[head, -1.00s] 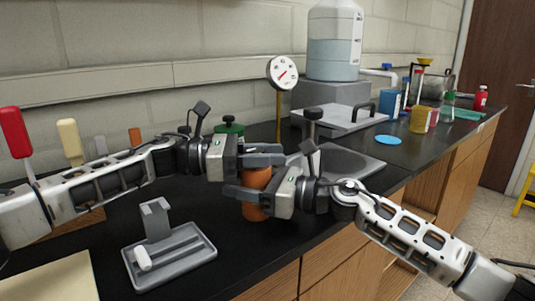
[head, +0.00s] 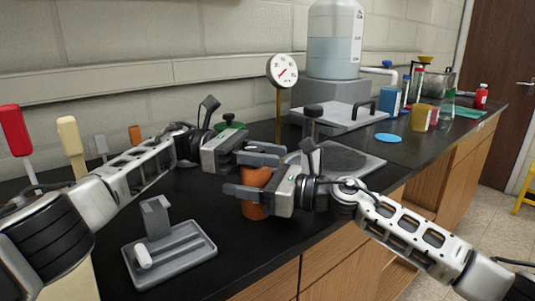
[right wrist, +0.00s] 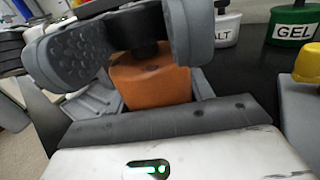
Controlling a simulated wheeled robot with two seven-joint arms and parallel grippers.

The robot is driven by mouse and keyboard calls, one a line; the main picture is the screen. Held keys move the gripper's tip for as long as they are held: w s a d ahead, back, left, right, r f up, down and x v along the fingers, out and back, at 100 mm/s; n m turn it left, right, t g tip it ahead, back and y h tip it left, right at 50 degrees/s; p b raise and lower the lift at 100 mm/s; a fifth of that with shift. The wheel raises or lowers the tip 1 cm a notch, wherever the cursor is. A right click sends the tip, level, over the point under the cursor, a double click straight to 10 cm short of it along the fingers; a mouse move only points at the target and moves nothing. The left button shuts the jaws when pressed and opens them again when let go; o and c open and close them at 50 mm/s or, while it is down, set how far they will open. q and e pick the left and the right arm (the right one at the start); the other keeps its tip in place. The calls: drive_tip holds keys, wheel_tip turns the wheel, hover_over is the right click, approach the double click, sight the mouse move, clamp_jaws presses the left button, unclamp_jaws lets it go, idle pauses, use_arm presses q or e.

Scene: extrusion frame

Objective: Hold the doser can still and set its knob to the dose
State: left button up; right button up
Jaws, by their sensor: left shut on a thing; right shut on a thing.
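The doser can (head: 255,207) is orange-brown and stands near the bench's front edge. It also shows in the right wrist view (right wrist: 150,82). My right gripper (head: 240,187) is shut on the can's body, its fingers on either side. My left gripper (head: 276,155) is above it, shut on the dark knob (right wrist: 149,47) at the top of the can. In the right wrist view the left gripper's grey fingers flank the knob and partly cover it. The knob's setting cannot be read in either view.
A grey tray with a post (head: 170,255) stands in front left. Behind are a round gauge (head: 282,71) on a post, a large bottle (head: 334,40) and a grey plate (head: 345,160). Jars labelled GEL (right wrist: 292,25) and partly "ALT" (right wrist: 226,25) stand behind the can.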

use_arm(q)
drive_tip(key=shift+r, duration=0.1)
drive_tip(key=o, duration=1)
wheel_tip(320, 180, up, 10)
